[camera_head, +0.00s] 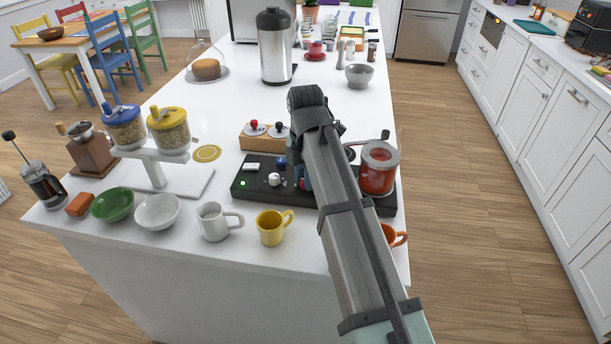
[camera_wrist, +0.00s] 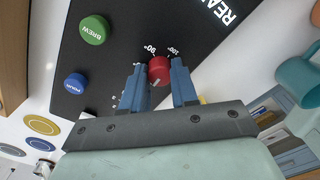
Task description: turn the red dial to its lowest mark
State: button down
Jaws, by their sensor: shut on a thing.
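The red dial (camera_wrist: 160,69) is on a dark panel (camera_wrist: 105,58) in the wrist view. A white pointer line shows on its lower left side. Printed marks 90° and 100° are just above it, and more small marks lie to its lower left, partly hidden by a finger. My gripper (camera_wrist: 158,76) is shut on the dial, one blue finger on each side. In the head view my arm hides the gripper and dial for the most part, over the right part of a black panel (camera_head: 258,190) on the white counter.
A green BREW button (camera_wrist: 93,30) and a blue POUR button (camera_wrist: 75,86) are on the dial's panel. In the head view a red-filled jar (camera_head: 378,172) stands right of my arm. A yellow mug (camera_head: 272,228) and a white mug (camera_head: 212,222) stand in front.

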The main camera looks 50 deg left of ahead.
jog(key=c, duration=0.9)
grip_release()
jog(key=shift+o, duration=0.2)
jog(key=shift+r, duration=0.15)
notch_tip(320, 180, up, 14)
jog(key=shift+f, duration=0.2)
jog(key=shift+w, duration=0.1)
